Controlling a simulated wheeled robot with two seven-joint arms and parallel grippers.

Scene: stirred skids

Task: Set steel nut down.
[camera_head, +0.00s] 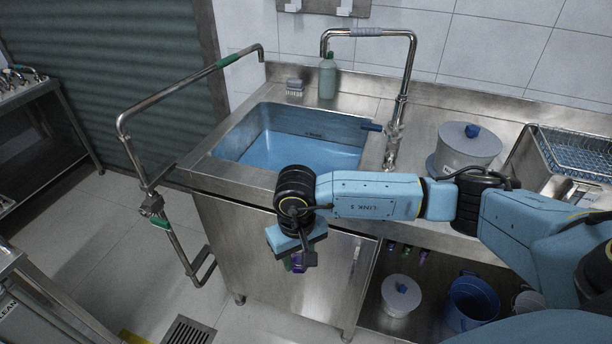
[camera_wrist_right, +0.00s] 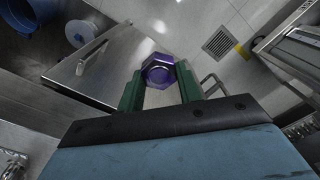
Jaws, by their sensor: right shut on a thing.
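The steel nut (camera_wrist_right: 158,72) is a purple hexagonal piece held at the tips of the green fingers of my right gripper (camera_wrist_right: 158,88) in the right wrist view. In the head view my right gripper (camera_head: 298,262) hangs in front of the sink cabinet's door, below the counter edge. A small purple bit of the nut shows there under the wrist, mostly hidden. The gripper is shut on the nut, with floor and cabinet far behind it. My left gripper is in no view.
A lidded pot (camera_head: 466,152) stands on the counter to the right, near a wire basket (camera_head: 575,150). A blue bucket (camera_head: 472,302) sits on the lower shelf. A bent pipe rail (camera_head: 180,95) stands left.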

